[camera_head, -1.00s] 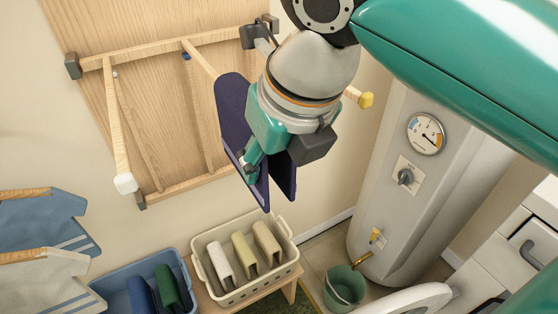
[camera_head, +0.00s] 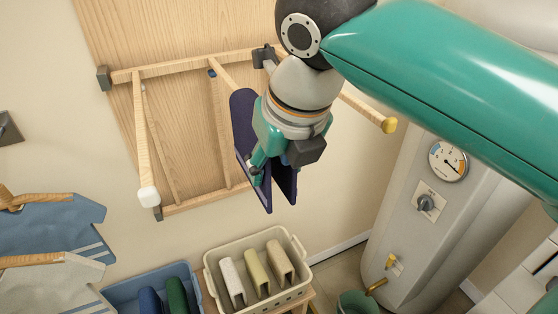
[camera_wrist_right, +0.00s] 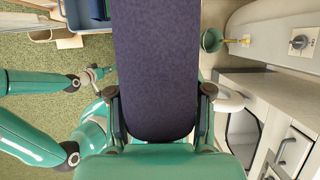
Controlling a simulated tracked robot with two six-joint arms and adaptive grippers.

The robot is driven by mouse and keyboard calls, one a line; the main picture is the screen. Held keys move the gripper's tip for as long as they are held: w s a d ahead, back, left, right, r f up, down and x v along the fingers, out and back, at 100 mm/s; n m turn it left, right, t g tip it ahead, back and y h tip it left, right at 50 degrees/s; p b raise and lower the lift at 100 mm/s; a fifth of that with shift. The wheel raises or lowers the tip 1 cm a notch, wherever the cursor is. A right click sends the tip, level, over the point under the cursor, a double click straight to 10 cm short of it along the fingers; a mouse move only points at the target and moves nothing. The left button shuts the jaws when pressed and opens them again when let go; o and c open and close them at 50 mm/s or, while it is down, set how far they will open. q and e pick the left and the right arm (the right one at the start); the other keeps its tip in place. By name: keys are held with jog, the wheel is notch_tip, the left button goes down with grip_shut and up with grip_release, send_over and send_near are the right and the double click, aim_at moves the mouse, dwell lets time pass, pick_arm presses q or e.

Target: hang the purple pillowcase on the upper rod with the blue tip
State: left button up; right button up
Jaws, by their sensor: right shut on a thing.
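The purple pillowcase (camera_head: 243,115) hangs folded in an upside-down V from my right gripper (camera_head: 262,165), which is shut on it. In the right wrist view the pillowcase (camera_wrist_right: 155,70) fills the middle between the fingers. A wooden rack (camera_head: 185,68) is on the wall behind it. Its middle upper rod (camera_head: 222,72) runs out behind the pillowcase, which hides its outer end. A small blue end (camera_head: 211,73) shows just under the upper bar. My left gripper (camera_wrist_right: 98,75) seems to show small in the right wrist view; its jaws are unclear.
Other upper rods end in a white tip (camera_head: 148,197) and a yellow tip (camera_head: 389,125). Below are a cream basket (camera_head: 213,270) and a blue bin (camera_head: 125,290) with folded cloths. A grey tank (camera_head: 405,220) stands right. Blue cloth (camera_head: 50,222) hangs left.

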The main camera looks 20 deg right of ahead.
jog(key=o, duration=1.3)
jog(key=v, duration=1)
jog(key=shift+a+r, duration=0.1)
jog(key=shift+v, duration=0.85)
